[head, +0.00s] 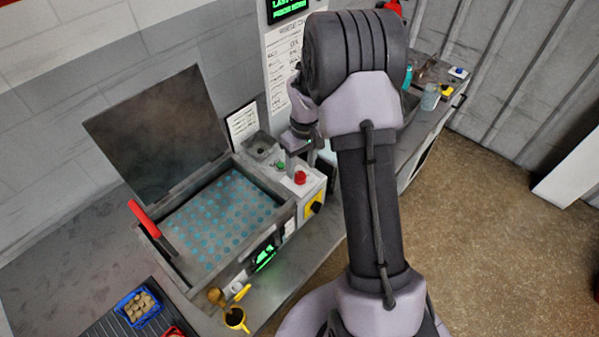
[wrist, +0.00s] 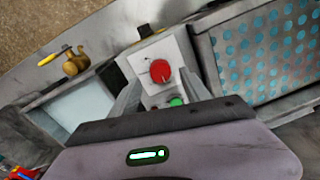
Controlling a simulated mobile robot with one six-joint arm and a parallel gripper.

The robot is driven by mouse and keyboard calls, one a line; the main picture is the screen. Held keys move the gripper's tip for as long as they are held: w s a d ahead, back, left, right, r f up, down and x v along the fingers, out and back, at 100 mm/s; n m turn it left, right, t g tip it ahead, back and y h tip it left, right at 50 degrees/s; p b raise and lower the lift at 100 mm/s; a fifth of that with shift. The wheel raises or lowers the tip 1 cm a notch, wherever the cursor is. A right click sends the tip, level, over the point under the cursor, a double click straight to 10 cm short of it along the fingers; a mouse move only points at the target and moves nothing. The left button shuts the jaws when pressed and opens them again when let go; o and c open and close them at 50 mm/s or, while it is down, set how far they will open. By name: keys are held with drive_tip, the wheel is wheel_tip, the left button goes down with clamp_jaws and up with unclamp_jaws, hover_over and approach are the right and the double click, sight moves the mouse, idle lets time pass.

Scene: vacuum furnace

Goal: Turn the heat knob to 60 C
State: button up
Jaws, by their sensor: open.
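A grey-white control box (head: 311,190) stands right of the open furnace chamber (head: 185,268). On its top are a round red control (head: 300,177) and a green button (head: 281,164); a yellow plate with a black knob (head: 314,208) is on its front. No label marks the heat knob and no 60 C scale is readable. In the wrist view, my gripper (wrist: 161,82) is open above the box, its fingers either side of the red control (wrist: 160,71) and the green button (wrist: 176,101). Contact cannot be judged. In the head view my gripper (head: 292,158) is partly hidden.
The furnace lid (head: 155,135) stands raised; a red handle (head: 143,217) is at the chamber's left. A green display (head: 264,257) is on the front. A brass tap (wrist: 75,62) is left in the wrist view.

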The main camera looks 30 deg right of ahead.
sight(300, 175)
drive_tip(key=shift+a+f, duration=0.1)
drive_tip(key=shift+f, duration=1.55)
clamp_jaws()
